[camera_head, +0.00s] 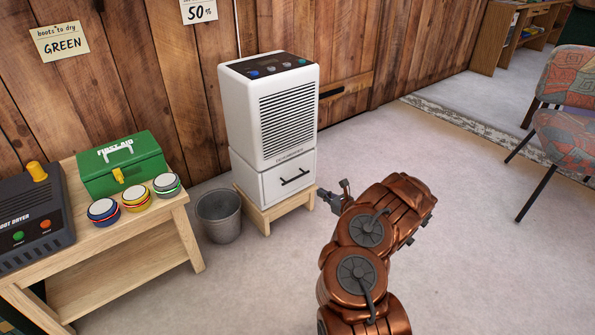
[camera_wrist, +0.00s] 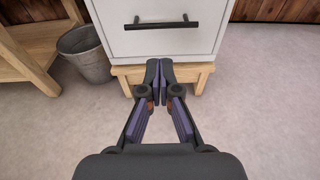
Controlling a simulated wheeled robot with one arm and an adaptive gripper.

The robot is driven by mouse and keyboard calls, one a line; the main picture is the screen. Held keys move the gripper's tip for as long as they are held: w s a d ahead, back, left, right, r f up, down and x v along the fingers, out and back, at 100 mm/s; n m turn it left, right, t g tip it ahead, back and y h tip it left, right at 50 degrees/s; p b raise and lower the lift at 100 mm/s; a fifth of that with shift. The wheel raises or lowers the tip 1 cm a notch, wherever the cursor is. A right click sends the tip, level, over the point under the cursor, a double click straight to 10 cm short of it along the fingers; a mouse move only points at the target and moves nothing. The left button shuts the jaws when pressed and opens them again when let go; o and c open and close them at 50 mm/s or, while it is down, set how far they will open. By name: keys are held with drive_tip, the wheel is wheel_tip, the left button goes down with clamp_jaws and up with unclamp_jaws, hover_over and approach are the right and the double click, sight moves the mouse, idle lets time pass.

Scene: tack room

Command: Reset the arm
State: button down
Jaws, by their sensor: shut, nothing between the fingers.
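My copper-coloured arm (camera_head: 370,255) is bent and reaches out toward the white dehumidifier (camera_head: 285,115). My gripper (camera_head: 335,197) is at the right of the dehumidifier's lower drawer in the head view. In the wrist view my gripper (camera_wrist: 162,70) is shut with its fingertips together and nothing between them. The fingertips appear just below the dark bar handle (camera_wrist: 161,24) of the white drawer front (camera_wrist: 200,43). I cannot tell whether they touch the drawer. The drawer looks closed.
The dehumidifier stands on a low wooden stand (camera_head: 262,217). A grey metal bucket (camera_head: 219,217) is left of it. Patterned chairs (camera_head: 565,140) stand at right. The floor between is clear.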

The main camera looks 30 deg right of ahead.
drive_tip(key=w+a+r+n+g+y+p, duration=0.3)
drive_tip(key=a+r+n+y+p, duration=0.55)
drive_tip(key=a+r, duration=1.5)
drive_tip(key=s+a+r+n+g+y+p, duration=0.2)
drive_tip(key=s+a+r+n+g+p, duration=0.3)
drive_tip(key=a+r, duration=0.55)
drive_tip(key=s+a+r+n+g+y+p, duration=0.2)
drive_tip(key=s+a+r+n+g+p, duration=0.2)
drive_tip(key=s+a+r+n, duration=0.55)
drive_tip(key=s+a+r+n+g+h+p, duration=0.25)
drive_tip(key=s+r+p, duration=0.3)
drive_tip(key=s, duration=0.35)
drive_tip(key=s+a+r+n+g+h+p, duration=0.2)
drive_tip(key=s+a+r+n+g+p, duration=0.15)
drive_tip(key=s+r, duration=0.45)
drive_tip(key=s+d+r+n+h+p, duration=0.2)
drive_tip(key=s+d+r+h+p, duration=0.2)
drive_tip(key=s+d, duration=0.4)
drive_tip(key=s+d+r+n+h+p, duration=0.3)
drive_tip(key=s+d+h+p, duration=0.3)
drive_tip(key=s, duration=0.4)
drive_tip(key=shift+s+d+r+t+p, duration=0.3)
drive_tip(key=shift+s+d+r+p, duration=0.15)
drive_tip(key=shift+d+p, duration=0.55)
